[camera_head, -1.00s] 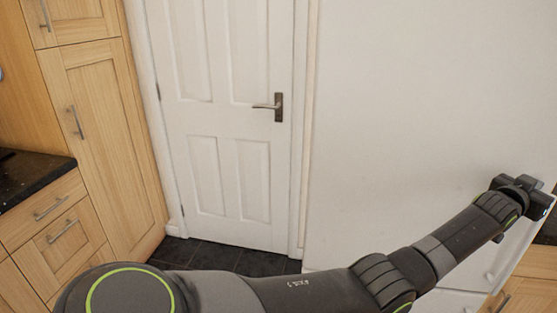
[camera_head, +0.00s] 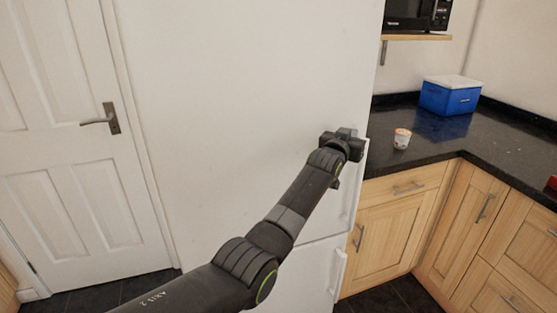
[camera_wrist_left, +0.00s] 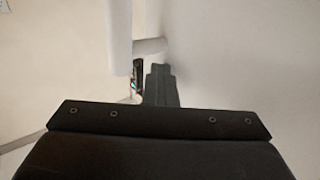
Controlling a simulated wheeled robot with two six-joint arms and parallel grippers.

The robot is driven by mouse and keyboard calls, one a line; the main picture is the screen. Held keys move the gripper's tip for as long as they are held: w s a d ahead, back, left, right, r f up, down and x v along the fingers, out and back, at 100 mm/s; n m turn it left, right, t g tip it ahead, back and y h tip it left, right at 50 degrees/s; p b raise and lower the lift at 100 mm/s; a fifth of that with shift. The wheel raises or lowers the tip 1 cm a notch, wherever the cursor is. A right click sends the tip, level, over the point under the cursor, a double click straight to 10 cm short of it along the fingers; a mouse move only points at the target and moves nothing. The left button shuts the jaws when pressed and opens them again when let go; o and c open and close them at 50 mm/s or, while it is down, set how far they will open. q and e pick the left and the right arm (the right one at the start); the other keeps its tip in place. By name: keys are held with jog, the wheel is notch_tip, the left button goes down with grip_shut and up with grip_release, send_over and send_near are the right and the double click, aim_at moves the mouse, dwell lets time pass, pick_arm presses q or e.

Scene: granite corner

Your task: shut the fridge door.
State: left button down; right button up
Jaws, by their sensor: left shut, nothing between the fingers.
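The tall white fridge (camera_head: 240,90) fills the middle of the head view, its upper door above a seam and a lower door (camera_head: 308,268) beneath. Whether the upper door is fully flush I cannot tell. The upper handle (camera_head: 359,185) runs down the right edge, partly hidden by my gripper. My left gripper (camera_head: 346,142) is shut and empty at that edge, near the handle's top. In the wrist view its closed fingers (camera_wrist_left: 160,78) are close to the white door face, beside the handle (camera_wrist_left: 118,38) and its bracket; contact is unclear. My right gripper is not in view.
A white room door (camera_head: 70,150) stands at the left. Right of the fridge is a black granite counter (camera_head: 430,140) over wooden cupboards (camera_head: 385,235). A small tub (camera_head: 402,139), a blue cool box (camera_head: 450,95) and a shelved microwave (camera_head: 417,14) are there.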

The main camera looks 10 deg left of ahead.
pick_arm(q)
jog(key=b+v, duration=0.2)
jog(key=v, duration=1.5)
jog(key=a+f+n+g+y, duration=0.1)
jog(key=a+f+g, duration=0.15)
jog(key=f, duration=0.95)
jog(key=a+f+g+y, duration=0.2)
jog(key=a+f, duration=0.1)
jog(key=f, duration=0.9)
jog(key=s+a+f+n+g+y, duration=0.1)
jog(key=s+a+f+g, duration=0.15)
jog(key=s+f, duration=0.6)
jog(key=s+a+f+g, duration=0.1)
jog(key=s+a+f, duration=0.3)
jog(key=f, duration=0.9)
jog(key=s+a+f+n+g+y, duration=0.15)
jog(key=s+a+f, duration=0.35)
jog(key=f, duration=0.5)
jog(key=s+a+f+g, duration=0.2)
jog(key=s+f, duration=0.3)
jog(key=s, duration=0.9)
jog(key=s+a+f+g, duration=0.2)
jog(key=s+a+f, duration=0.2)
jog(key=s, duration=1)
jog(key=s+a+f+g+y+p, duration=0.1)
jog(key=s+a+f, duration=0.3)
jog(key=s+f, duration=0.4)
jog(key=s+g, duration=0.1)
jog(key=s, duration=0.5)
jog(key=shift+n, duration=0.35)
